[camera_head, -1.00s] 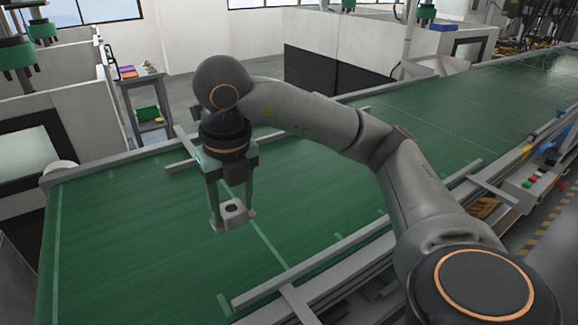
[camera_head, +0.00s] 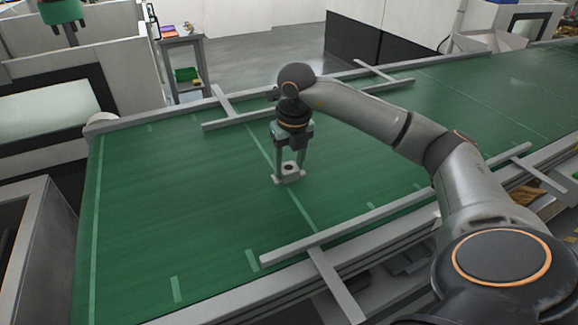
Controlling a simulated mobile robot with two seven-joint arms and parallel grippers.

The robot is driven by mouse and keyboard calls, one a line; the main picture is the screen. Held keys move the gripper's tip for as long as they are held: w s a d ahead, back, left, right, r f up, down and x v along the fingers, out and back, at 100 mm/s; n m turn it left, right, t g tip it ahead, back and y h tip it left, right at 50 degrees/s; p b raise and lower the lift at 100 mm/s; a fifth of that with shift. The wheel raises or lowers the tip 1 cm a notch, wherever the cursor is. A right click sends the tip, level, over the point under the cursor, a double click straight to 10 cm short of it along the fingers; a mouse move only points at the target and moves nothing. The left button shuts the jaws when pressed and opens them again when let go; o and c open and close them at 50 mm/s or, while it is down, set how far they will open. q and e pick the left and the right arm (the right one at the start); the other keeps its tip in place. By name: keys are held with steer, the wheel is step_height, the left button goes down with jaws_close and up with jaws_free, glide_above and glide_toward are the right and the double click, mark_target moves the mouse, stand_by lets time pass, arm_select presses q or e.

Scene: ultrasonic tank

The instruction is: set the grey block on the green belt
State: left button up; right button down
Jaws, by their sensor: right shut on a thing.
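The grey block (camera_head: 290,169) is a small light grey piece with a dark round hole in its top. My right gripper (camera_head: 290,173) points down and is shut on it, one finger on each side. The block is upright over the middle of the green belt (camera_head: 180,200), close to a pale line across the belt. I cannot tell whether its underside touches the belt. My left gripper is not in view.
Grey guide rails run along the belt's near side (camera_head: 345,227) and far side (camera_head: 300,103). The belt left of the block is bare. A small grey shelf stand (camera_head: 185,60) with a green bin (camera_head: 187,75) stands beyond the belt.

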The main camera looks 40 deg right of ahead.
mark_target(292, 174)
steer(key=shift+f, duration=0.55)
steer(key=shift+f, duration=0.25)
steer(key=shift+c, duration=1.2)
jaws_free()
steer(key=shift+r, duration=0.1)
step_height(292, 174, up, 12)
steer(key=s, duration=0.1)
steer(key=shift+s+a, duration=0.35)
steer(key=shift+r, duration=0.1)
